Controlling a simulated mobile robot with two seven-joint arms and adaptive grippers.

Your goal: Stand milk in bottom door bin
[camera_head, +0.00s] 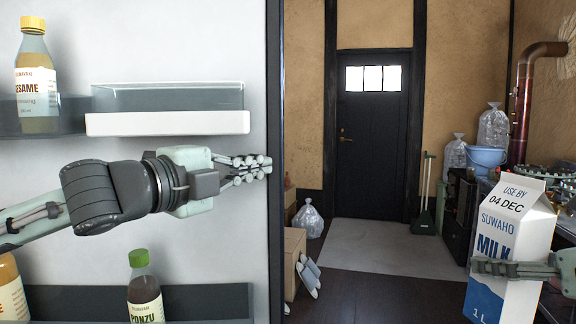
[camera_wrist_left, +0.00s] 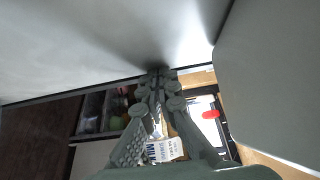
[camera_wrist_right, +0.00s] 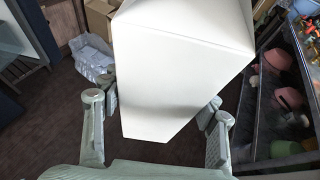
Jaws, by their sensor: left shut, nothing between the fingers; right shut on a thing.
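The milk carton (camera_head: 513,240) is white and blue with a gable top, upright at the right of the head view. My right gripper (camera_head: 520,268) is shut on it; in the right wrist view the carton (camera_wrist_right: 180,70) fills the space between the fingers. The fridge door's inner side fills the left of the head view. The bottom door bin (camera_head: 205,303) is dark, at the lower left, with a green-capped ponzu bottle (camera_head: 146,290) and an orange-toned bottle (camera_head: 12,290).
A white-fronted door bin (camera_head: 168,123) is higher up, with a sesame bottle (camera_head: 37,85) in the bin to its left. A cardboard box (camera_head: 294,255) stands beyond the door. A cluttered counter is behind the carton; a grey mat (camera_head: 390,248) lies on open floor.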

